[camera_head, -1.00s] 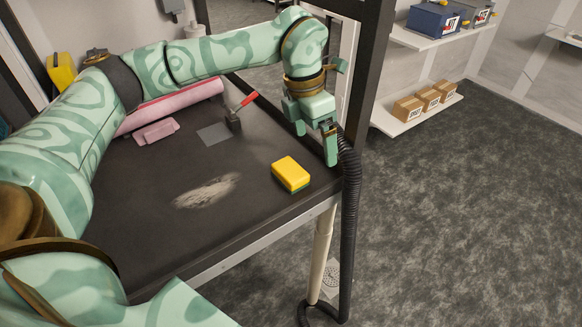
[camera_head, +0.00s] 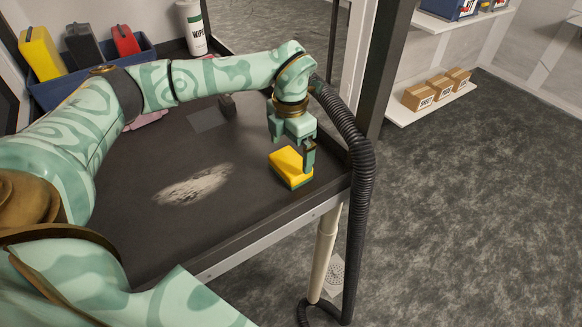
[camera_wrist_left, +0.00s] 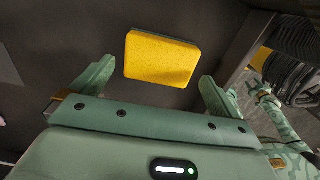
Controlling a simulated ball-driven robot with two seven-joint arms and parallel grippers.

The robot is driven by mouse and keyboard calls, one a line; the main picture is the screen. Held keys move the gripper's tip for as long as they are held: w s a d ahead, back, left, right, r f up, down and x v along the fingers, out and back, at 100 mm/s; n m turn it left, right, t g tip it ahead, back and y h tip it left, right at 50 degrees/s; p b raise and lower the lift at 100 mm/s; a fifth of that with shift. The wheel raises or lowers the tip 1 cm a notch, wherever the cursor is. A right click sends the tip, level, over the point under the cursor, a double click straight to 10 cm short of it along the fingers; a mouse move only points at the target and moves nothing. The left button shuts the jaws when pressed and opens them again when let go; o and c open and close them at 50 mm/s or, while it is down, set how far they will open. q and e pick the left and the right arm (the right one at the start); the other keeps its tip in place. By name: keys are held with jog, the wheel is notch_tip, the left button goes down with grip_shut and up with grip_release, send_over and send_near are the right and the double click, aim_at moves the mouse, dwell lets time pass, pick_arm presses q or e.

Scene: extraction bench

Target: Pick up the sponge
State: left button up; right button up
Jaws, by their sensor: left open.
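The yellow sponge (camera_head: 287,165) with a green underside lies on the dark bench top near its right front corner. My left gripper (camera_head: 292,152) is over it, pointing down, with one finger close to the sponge's right side. In the left wrist view the sponge (camera_wrist_left: 162,60) lies ahead of the gap between the two spread fingers of the left gripper (camera_wrist_left: 156,78), with dark space showing on both sides. The left gripper is open and holds nothing. Whether a finger touches the sponge cannot be told. My right gripper is out of view.
A pale powdery patch (camera_head: 194,185) marks the bench middle. A black hose (camera_head: 361,200) hangs by the right corner beside a dark post (camera_head: 386,62). The left front bench is clear.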

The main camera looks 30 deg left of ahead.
aim_at(290, 161)
pick_arm(q)
notch_tip(290, 161, down, 4)
jog(key=shift+d+f+b, duration=0.1)
jog(key=shift+d+b, duration=0.05)
jog(key=shift+b, duration=0.15)
jog(key=shift+f, duration=0.2)
jog(key=shift+s, duration=0.1)
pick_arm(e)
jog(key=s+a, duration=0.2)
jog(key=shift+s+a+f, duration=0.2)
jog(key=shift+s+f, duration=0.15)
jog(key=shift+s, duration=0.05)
pick_arm(q)
jog(key=c, duration=0.7)
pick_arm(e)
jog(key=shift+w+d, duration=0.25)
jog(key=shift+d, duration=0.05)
pick_arm(q)
jog(key=shift+r, duration=0.15)
